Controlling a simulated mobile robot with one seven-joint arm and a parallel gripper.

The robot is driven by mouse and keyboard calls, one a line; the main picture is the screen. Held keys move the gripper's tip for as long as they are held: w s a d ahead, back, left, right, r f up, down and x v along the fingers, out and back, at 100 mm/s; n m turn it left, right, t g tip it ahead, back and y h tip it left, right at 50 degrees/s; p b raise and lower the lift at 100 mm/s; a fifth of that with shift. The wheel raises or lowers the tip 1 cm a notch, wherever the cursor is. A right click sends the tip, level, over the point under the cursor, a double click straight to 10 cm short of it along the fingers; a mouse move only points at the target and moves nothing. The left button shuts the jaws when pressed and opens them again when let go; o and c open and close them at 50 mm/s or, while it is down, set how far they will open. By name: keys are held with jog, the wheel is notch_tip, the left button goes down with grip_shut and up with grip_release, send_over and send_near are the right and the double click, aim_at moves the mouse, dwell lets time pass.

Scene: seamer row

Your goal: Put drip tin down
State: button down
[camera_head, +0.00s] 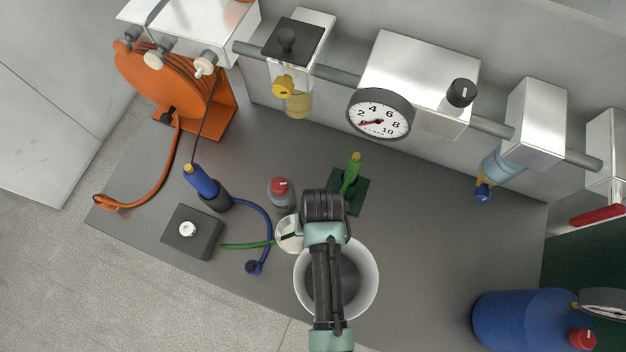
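A small pale round tin (286,226), which looks like the drip tin, shows just left of my wrist, with a dark narrow piece crossing it. My arm reaches up from the bottom edge, and its dark wrist covers most of my gripper (300,235). The fingers cannot be made out, so I cannot tell whether they are closed on the tin. I also cannot tell whether the tin touches the bench. A larger white round vessel (370,282) with a grey inside is partly hidden under my arm.
The grey bench (440,250) is clear at right. A red-capped grey bottle (281,195), green fitting (352,172), grey box (192,232) and blue hose (262,215) crowd the tin. An orange reel (165,85), gauge (380,115) and blue cylinder (525,318) stand around.

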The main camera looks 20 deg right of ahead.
jog(key=shift+f, duration=0.15)
jog(key=c, duration=1.1)
grip_release()
